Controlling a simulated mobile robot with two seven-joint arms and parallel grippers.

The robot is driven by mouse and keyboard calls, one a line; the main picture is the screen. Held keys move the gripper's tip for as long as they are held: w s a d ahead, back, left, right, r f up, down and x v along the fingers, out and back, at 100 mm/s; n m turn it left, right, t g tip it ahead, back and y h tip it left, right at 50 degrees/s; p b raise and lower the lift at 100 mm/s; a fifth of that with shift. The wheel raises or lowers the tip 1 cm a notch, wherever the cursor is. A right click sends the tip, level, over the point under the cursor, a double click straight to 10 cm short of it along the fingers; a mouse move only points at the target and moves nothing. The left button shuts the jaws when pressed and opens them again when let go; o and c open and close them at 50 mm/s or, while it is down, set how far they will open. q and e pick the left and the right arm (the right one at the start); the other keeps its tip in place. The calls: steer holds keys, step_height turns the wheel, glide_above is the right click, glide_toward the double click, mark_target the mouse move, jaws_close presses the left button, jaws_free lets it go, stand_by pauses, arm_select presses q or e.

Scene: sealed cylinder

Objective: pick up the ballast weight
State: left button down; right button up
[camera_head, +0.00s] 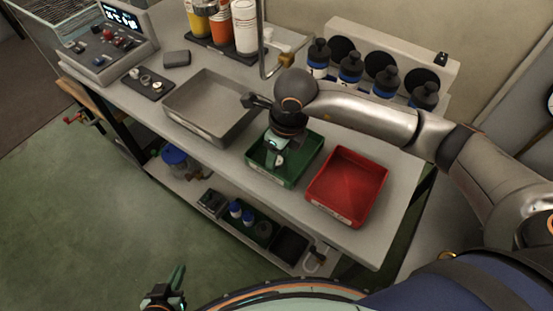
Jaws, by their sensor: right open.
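My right gripper (276,157) points down into the green tray (254,169) in the middle of the workbench. It is open, and its fingers are within the tray's outline. The gripper and wrist cover much of the tray's inside. I cannot clearly pick out a ballast weight; whether one lies under the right gripper is hidden. My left gripper (173,283) is low at the bottom edge, in front of the bench and away from the trays. Its fingers are too small and angled to tell open from shut.
A grey tray (193,125) is left of the green one, a red tray (347,187) right. Behind stand a metal post (261,38) and a rack of bottles (350,66). A control box (108,48) and a black plate with small metal parts (148,83) are far left.

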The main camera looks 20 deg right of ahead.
steer(key=shift+c, duration=0.2)
jaws_close()
stand_by(0.3)
